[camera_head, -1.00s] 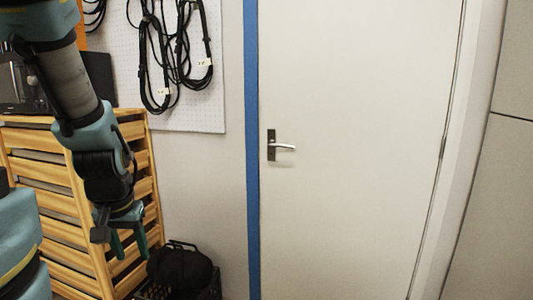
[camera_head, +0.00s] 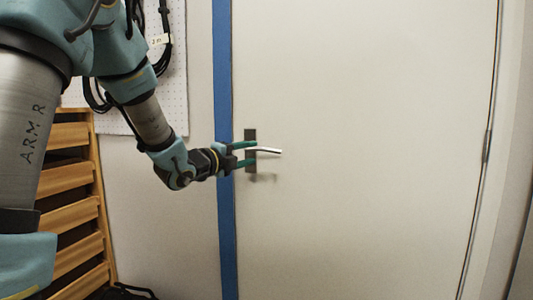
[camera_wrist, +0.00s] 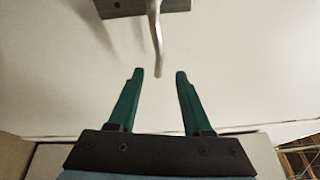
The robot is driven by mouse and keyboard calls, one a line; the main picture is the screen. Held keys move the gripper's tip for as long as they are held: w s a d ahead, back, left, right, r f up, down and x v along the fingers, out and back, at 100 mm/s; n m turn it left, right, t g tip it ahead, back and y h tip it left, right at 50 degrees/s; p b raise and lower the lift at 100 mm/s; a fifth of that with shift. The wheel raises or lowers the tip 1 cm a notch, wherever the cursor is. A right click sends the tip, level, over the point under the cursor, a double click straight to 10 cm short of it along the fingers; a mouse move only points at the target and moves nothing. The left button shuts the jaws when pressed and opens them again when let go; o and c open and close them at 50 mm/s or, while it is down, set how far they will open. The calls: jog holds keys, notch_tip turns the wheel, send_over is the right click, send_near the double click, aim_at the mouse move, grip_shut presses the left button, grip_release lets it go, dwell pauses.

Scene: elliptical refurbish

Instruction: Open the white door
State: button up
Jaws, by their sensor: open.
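The white door (camera_head: 370,90) fills the middle and right of the head view and appears shut. Its silver lever handle (camera_head: 268,151) sits on a dark plate (camera_head: 250,135) near the door's left edge and points right. My gripper (camera_head: 251,154) is open at the handle plate, reaching in from the left, with its green fingers apart. In the wrist view my gripper (camera_wrist: 157,74) has the lever (camera_wrist: 155,35) ahead of and between its fingertips. The lever's end comes about level with the tips. Neither finger visibly touches it.
A blue strip (camera_head: 226,200) runs down the frame at the door's left. A wooden drawer rack (camera_head: 75,215) stands at the lower left. Cables (camera_head: 163,40) hang on a white pegboard (camera_head: 178,75). Hinges (camera_head: 487,146) are on the door's right edge.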

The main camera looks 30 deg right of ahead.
aim_at(265, 150)
jog(key=p+x, duration=0.1)
jog(key=x, duration=0.7)
jog(key=shift+d, duration=0.15)
jog(key=shift+c, duration=0.4)
grip_shut()
jog(key=shift+w, duration=0.1)
dwell(0.6)
